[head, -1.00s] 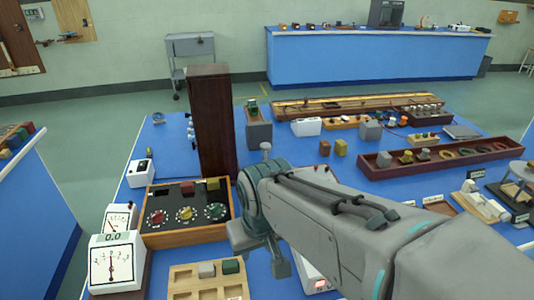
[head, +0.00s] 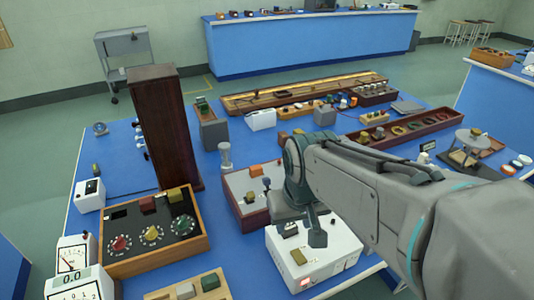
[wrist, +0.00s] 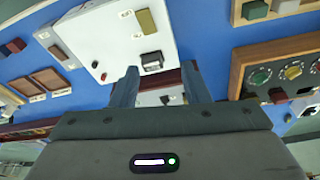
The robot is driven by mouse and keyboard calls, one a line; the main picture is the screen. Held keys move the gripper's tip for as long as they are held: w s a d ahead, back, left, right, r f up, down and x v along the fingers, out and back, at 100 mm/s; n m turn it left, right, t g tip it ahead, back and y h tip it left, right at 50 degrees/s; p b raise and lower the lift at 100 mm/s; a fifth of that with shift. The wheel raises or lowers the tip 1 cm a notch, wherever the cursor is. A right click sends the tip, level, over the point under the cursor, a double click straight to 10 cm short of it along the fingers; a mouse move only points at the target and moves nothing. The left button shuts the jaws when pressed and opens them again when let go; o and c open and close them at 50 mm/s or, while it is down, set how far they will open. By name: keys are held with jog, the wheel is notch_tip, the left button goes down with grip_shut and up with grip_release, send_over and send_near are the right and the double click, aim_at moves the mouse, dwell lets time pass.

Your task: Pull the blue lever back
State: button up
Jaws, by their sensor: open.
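A lever with a dark bluish knob (head: 266,184) stands upright on a low box (head: 248,202) with a pale top and dark red sides, left of my arm in the head view. My gripper (head: 313,226) is right of this lever, apart from it, and hangs in front of the white box. In the wrist view my gripper (wrist: 160,75) has its two fingers spread apart. A pale panel with a dark red edge (wrist: 160,84) and a small dark piece show between them; I cannot tell if that piece is the lever.
A white box (head: 315,258) with a red light lies just below my gripper. A dial panel (head: 150,232) and a tall dark wooden column (head: 165,130) stand to the left. A grey-topped post (head: 225,155) rises behind the lever box. Bare blue tabletop (head: 110,165) shows at the left.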

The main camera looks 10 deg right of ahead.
jog(key=w+r+n+g+p, duration=0.1)
jog(key=w+r+p, duration=0.35)
jog(key=w, duration=0.75)
jog(key=n+g+p, duration=0.1)
jog(key=g+p, duration=0.1)
jog(key=p, duration=0.1)
send_near(267, 179)
notch_tip(267, 179, down, 9)
jog(key=shift+r+p, duration=0.15)
jog(key=shift+p, duration=1.1)
grip_shut()
